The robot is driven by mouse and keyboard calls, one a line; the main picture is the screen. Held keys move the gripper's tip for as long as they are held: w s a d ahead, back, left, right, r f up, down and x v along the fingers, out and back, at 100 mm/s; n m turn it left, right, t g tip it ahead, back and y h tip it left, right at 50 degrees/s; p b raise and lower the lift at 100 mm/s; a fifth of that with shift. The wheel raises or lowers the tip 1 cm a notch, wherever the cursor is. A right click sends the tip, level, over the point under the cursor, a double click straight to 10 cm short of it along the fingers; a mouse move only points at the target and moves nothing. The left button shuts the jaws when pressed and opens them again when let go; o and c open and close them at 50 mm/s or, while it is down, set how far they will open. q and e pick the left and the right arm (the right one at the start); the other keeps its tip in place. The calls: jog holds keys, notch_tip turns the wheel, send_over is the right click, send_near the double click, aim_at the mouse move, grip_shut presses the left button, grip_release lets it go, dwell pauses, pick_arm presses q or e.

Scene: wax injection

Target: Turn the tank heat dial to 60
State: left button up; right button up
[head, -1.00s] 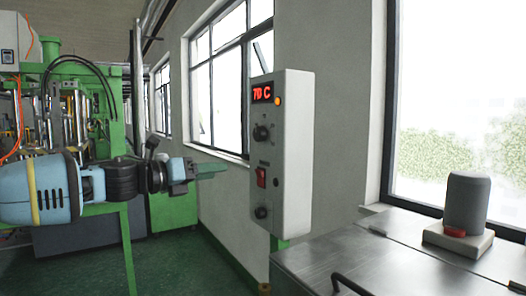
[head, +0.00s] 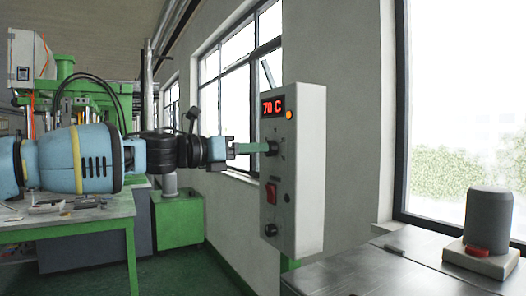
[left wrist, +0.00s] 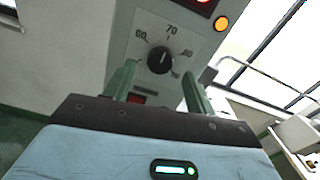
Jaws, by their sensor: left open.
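The tank heat dial (left wrist: 160,60) is a round black knob on the grey control box (head: 312,170). In the left wrist view its pale pointer line points up, near the 70 mark on a scale with 60 to the left and what looks like 80 to the right. The box's red display (head: 273,106) reads 70 C. My left gripper (head: 268,148) is open in front of the dial, its green fingers on either side of the knob in the left wrist view. Contact with the knob cannot be told. In the head view the gripper hides most of the dial. My right gripper is not in view.
Beside the display is an orange lamp (head: 289,115). Below the dial are a red switch (head: 271,194) and a lower black knob (head: 271,230). A metal worktop (head: 360,270) with a grey cylinder (head: 489,215) stands at right. A green-framed table (head: 70,222) is at left.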

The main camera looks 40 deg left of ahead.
aim_at(273, 150)
pick_arm(q)
jog(key=shift+x, duration=1.9)
jog(key=c, duration=1)
jog(key=shift+o, duration=0.2)
